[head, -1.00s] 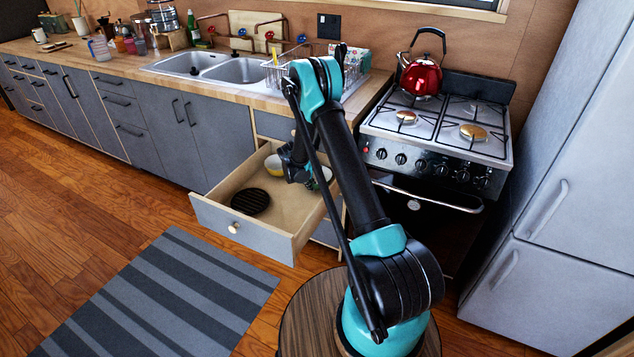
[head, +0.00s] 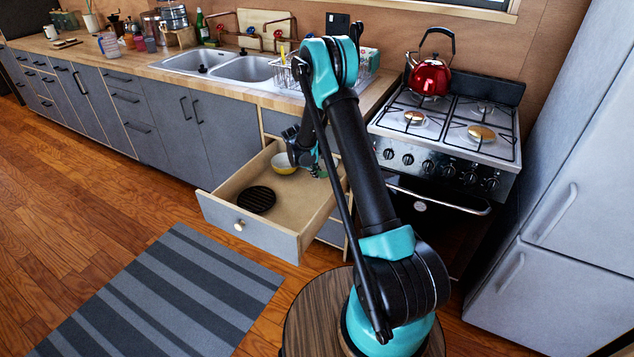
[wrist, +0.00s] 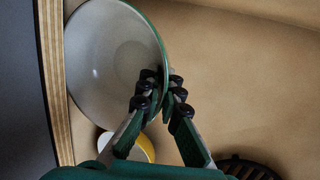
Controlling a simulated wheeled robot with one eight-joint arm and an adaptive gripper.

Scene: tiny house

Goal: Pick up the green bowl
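The green bowl (wrist: 105,55) fills the upper left of the wrist view, with a pale grey inside and a green rim. In the head view only a small green part (head: 323,172) shows behind my arm, at the right of the open drawer. My gripper (wrist: 161,88) straddles the bowl's right rim, one finger inside and one outside, closed close together on it. In the head view my gripper (head: 303,152) is over the drawer's back part. Whether the bowl is clear of the drawer floor is hard to tell.
The open drawer (head: 262,236) also holds a yellow bowl (head: 284,163), partly under the green bowl in the wrist view (wrist: 148,148), and a black round trivet (head: 257,200). The stove (head: 445,150) stands to the right. The striped mat (head: 165,295) lies in front.

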